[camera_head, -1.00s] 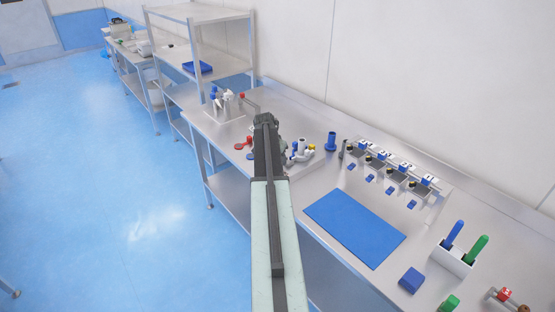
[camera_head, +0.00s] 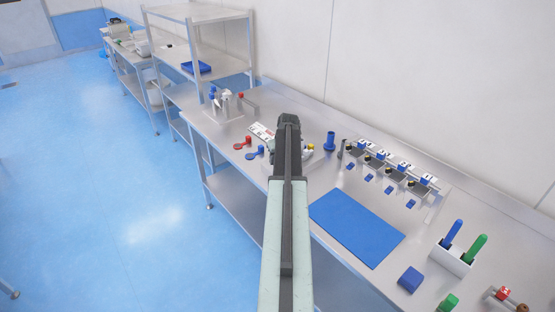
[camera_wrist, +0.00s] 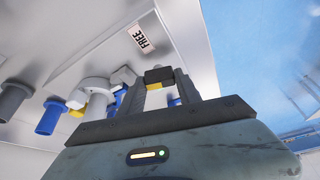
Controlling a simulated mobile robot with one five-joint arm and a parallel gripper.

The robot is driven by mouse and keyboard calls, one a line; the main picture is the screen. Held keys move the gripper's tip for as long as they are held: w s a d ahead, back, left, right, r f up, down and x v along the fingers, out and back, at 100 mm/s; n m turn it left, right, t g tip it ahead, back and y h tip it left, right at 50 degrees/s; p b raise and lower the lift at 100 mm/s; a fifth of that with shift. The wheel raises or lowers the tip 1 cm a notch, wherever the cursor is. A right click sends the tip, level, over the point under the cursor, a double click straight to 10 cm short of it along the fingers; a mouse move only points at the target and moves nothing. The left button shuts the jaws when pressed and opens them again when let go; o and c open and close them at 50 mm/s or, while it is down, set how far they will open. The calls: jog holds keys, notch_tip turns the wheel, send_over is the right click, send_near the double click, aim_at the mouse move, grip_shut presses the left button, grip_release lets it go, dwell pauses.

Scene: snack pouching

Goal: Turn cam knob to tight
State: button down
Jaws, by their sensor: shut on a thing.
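In the head view my gripper (camera_head: 287,122) is over the fixture on the bench, and my arm hides most of that fixture. In the wrist view my gripper (camera_wrist: 160,88) is shut on a small dark block with some yellow under it, which looks like the cam knob (camera_wrist: 160,75). A plate beside it carries a label reading FREE (camera_wrist: 142,37). No label for tight can be made out. White, grey and blue round parts of the fixture (camera_wrist: 95,88) stand left of the fingers.
A blue cylinder (camera_head: 330,141) stands right of my gripper. Red pieces (camera_head: 243,143) and a white labelled card (camera_head: 262,131) lie to the left. A row of small dispensers (camera_head: 390,165) stands along the back. A blue mat (camera_head: 357,227) lies clear in front.

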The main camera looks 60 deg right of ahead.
jog(key=shift+d+n+t+y, duration=0.1)
jog(key=shift+n+t+y, duration=0.35)
jog(key=shift+n, duration=1.15)
jog(key=c, duration=0.8)
grip_release()
jog(key=shift+c, duration=0.2)
jog(key=d+p+v, duration=0.1)
jog(key=p+v, duration=0.6)
jog(key=shift+a+r, duration=0.45)
